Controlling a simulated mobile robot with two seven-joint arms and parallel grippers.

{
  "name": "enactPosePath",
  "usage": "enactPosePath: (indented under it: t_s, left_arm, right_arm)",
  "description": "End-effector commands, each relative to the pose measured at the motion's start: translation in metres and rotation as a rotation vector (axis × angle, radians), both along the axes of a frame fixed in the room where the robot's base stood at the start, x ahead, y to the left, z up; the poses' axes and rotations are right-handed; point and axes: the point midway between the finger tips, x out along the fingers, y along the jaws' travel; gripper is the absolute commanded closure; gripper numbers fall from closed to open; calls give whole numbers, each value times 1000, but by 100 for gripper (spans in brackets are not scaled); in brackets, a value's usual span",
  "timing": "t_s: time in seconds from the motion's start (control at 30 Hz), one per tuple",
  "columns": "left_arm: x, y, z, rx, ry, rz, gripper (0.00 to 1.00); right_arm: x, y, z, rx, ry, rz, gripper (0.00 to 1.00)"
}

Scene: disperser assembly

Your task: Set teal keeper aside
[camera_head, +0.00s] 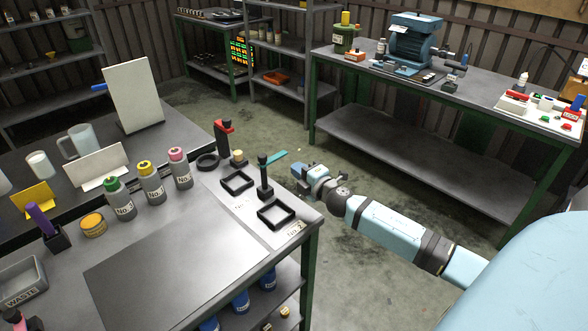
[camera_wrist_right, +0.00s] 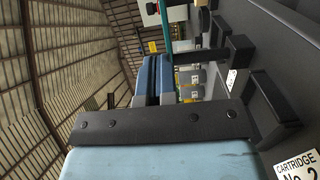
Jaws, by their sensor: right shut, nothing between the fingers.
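The teal keeper (camera_head: 276,159) is a thin flat strip just beyond the worktable's right edge in the head view, close to the top of a black post (camera_head: 264,178). In the right wrist view the teal keeper (camera_wrist_right: 165,24) shows beyond my fingertips. I cannot tell what supports it. My right gripper (camera_head: 297,171) is beside the table edge, a little right of the strip. Its blue fingers (camera_wrist_right: 159,78) are shut with nothing between them, apart from the keeper. My left gripper is not in view.
Black square frames (camera_head: 237,183) and (camera_head: 276,213) lie near the table's right edge, with a red-topped black stand (camera_head: 224,137) behind. Several bottles (camera_head: 151,184) stand to the left. A dark plate (camera_head: 180,260) fills the front. A second bench (camera_head: 450,98) stands across the floor.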

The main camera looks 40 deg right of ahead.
Motion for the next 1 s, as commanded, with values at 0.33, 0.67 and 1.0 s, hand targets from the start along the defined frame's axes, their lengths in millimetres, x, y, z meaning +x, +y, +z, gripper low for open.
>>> enactPosePath:
  t_s: [0.33,0.67,1.0]
  left_arm:
    - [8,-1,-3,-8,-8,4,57]
    - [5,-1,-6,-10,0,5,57]
    - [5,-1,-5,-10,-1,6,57]
  right_arm:
    - [-66,-6,-3,0,3,1,100]
    - [-85,-8,-2,-1,2,0,100]
    - [-84,-8,-1,-1,2,0,100]
